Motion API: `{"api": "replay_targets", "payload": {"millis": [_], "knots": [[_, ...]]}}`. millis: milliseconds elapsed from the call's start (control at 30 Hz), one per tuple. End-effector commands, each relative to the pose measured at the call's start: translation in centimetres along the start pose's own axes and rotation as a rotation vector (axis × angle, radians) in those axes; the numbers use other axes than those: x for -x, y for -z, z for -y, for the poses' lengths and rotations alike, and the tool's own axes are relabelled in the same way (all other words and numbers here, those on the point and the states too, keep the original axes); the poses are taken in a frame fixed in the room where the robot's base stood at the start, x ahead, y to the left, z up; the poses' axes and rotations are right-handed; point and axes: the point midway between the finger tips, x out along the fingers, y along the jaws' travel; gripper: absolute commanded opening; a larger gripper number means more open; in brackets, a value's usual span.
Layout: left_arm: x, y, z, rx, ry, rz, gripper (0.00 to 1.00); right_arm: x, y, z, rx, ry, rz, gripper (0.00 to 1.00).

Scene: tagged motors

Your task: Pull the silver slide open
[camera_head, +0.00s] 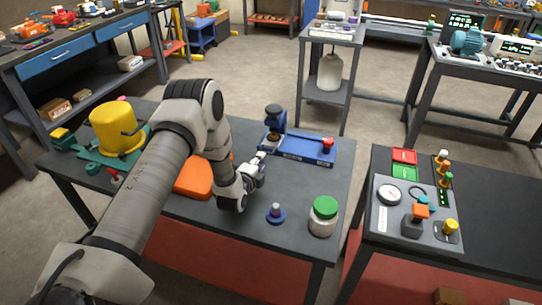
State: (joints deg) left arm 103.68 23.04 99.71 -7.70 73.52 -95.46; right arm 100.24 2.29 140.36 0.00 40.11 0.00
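My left arm reaches in from the lower left over the dark workbench (300,205). Its gripper (257,168) is small and partly hidden by its own wrist, so I cannot tell whether its fingers are open. It is just in front of the left end of a blue fixture (300,149). The fixture carries a dark blue upright part (275,118) on the left and a red knob (327,145) on the right. I cannot make out a silver slide clearly. My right gripper is not in view.
An orange block (193,180) lies behind my arm. A yellow cylinder (112,130) stands on a green base at the left. A small blue peg piece (276,213) and a green-lidded jar (323,215) stand near the front. A control panel (386,222) is on the right bench.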

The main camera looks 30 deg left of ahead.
Motion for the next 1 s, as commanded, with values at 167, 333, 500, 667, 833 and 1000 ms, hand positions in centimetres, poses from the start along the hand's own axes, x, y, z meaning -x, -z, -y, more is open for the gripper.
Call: {"api": "replay_targets", "payload": {"millis": [167, 333, 500, 667, 833, 1000], "knots": [[-0.8, 0.0, -0.7, -0.001, 0.002, -0.001, 0.35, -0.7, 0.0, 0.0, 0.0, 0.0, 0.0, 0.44], [-3.7, 0.0, -0.6, -0.002, 0.003, -0.001, 0.35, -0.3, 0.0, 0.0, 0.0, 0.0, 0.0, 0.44], [-6.8, 0.0, -0.6, -0.001, 0.001, 0.0, 0.35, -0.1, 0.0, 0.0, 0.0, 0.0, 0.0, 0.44], [-7.9, 0.0, -0.7, 0.001, 0.0, 0.0, 0.35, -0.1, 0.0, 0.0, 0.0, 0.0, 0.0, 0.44], [-8.0, 0.0, -0.7, 0.001, -0.001, 0.0, 0.35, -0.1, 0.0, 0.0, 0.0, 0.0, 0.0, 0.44], [-8.0, 0.0, -0.7, 0.001, -0.001, 0.0, 0.0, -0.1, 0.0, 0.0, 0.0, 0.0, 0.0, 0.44]]}}
